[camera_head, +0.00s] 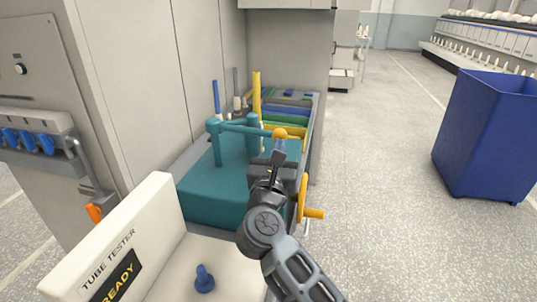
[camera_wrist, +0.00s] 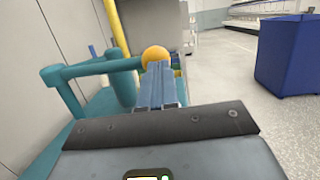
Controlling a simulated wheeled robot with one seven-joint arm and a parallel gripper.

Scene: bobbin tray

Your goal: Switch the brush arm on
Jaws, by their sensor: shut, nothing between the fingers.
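The brush arm (camera_head: 245,128) is a teal bar on teal posts, standing on a teal machine block (camera_head: 215,192). It ends in an orange-yellow ball knob (camera_head: 280,133). In the wrist view the teal bar (camera_wrist: 95,68) comes in from the left, and the ball (camera_wrist: 155,54) sits just beyond my fingertips. My gripper (camera_head: 277,152) is shut and empty, with its fingers (camera_wrist: 158,68) pressed together and pointing at the ball. I cannot tell whether the fingertips touch it. My fingers hide the ball's lower part.
A yellow handwheel (camera_head: 302,198) sits just right of my gripper. A yellow post (camera_head: 256,95) stands behind the arm. A white tube tester (camera_head: 110,240) is at the front left, grey cabinets at left. A blue bin (camera_head: 485,135) stands right; the floor between is clear.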

